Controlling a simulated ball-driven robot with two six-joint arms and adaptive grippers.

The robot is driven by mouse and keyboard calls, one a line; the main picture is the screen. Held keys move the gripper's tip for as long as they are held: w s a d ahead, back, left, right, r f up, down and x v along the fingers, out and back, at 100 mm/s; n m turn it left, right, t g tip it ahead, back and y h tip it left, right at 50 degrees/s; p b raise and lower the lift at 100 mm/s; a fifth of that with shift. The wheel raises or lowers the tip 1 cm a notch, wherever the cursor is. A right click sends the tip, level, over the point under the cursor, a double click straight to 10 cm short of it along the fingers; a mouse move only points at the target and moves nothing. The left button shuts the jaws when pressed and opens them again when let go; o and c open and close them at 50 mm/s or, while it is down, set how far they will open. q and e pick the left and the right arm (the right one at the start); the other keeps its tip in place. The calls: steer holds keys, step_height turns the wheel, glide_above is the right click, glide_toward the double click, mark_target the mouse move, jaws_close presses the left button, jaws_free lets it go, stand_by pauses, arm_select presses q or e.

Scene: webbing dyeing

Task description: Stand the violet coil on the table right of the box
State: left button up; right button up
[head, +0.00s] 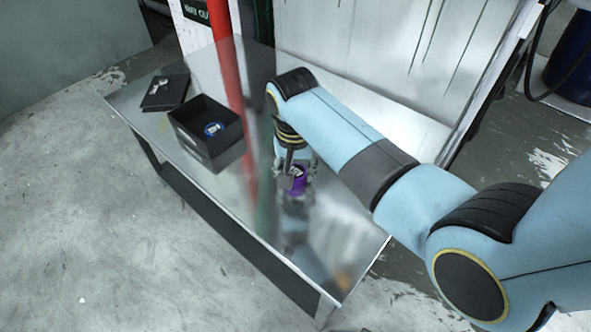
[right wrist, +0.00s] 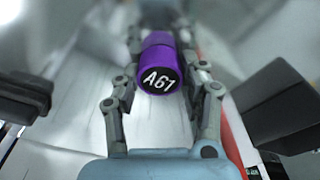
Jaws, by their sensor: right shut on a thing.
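The violet coil (head: 297,182) is at the middle of the metal table, to the right of the black box (head: 228,136). My right gripper (head: 296,168) comes down from above and is shut on it. My left gripper is not in view.
A red pole (head: 222,58) rises behind the box. The table (head: 335,240) is clear toward its near right end.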

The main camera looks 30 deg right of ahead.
mark_target(296, 178)
steer(key=o, duration=1.1)
steer(key=shift+r, duration=0.35)
arm_select(q)
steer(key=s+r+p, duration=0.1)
steer(key=p, duration=0.1)
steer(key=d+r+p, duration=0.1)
steer(key=p, duration=0.1)
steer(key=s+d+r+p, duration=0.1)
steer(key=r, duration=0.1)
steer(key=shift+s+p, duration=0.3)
steer(key=shift+p, duration=0.1)
arm_select(e)
step_height(296, 178, up, 11)
steer(key=s, duration=0.1)
steer(key=shift+a+r, duration=0.2)
steer(key=shift+a, duration=0.25)
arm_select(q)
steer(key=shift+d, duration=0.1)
arm_select(e)
steer(key=shift+s, duration=0.2)
